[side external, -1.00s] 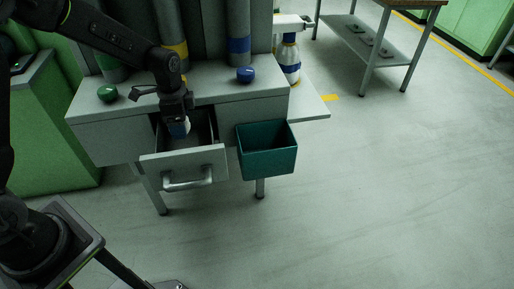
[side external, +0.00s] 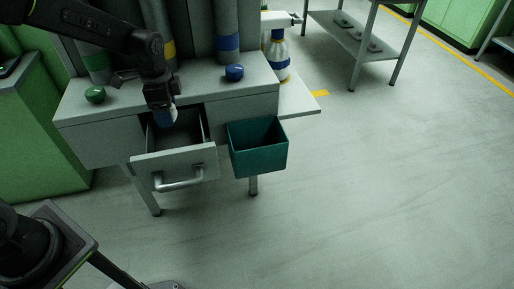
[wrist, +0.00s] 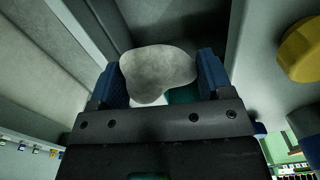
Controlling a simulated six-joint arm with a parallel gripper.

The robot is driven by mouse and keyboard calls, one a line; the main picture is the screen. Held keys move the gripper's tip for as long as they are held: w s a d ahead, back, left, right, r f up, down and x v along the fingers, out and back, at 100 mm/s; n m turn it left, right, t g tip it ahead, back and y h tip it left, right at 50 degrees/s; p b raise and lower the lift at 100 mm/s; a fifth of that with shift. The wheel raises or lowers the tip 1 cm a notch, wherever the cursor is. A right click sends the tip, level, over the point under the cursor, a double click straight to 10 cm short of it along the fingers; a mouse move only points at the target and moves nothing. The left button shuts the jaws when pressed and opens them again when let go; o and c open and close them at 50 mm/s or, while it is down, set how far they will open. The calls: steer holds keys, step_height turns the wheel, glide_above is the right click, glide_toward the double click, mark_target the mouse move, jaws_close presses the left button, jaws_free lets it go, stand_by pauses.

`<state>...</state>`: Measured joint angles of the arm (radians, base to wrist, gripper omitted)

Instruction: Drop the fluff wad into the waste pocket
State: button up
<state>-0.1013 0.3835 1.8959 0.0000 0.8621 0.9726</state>
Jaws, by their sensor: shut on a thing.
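The fluff wad (wrist: 158,72) is a pale grey, lumpy clump. In the wrist view it sits between the blue finger pads of my gripper (wrist: 160,82), which is shut on it. The wad cannot be made out there. The waste pocket (side external: 258,158) appears to be the open teal bin hung on the bench front, to the right of the drawer. My gripper is to the left of it and higher. The bin's floor is hidden.
A green knob (side external: 95,94) and a blue knob (side external: 234,72) are on the bench top (side external: 118,103). Upright grey tubes with coloured bands stand behind. A white bottle (side external: 277,57) stands at the right end.

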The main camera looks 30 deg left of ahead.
steer(key=w+d, duration=1.7)
steer(key=d, duration=0.1)
step_height(320, 180, down, 11)
steer(key=shift+w+f, duration=0.15)
steer(key=shift+a, duration=0.1)
steer(key=o, duration=0.9)
step_height(320, 180, up, 14)
steer(key=shift+f, duration=0.1)
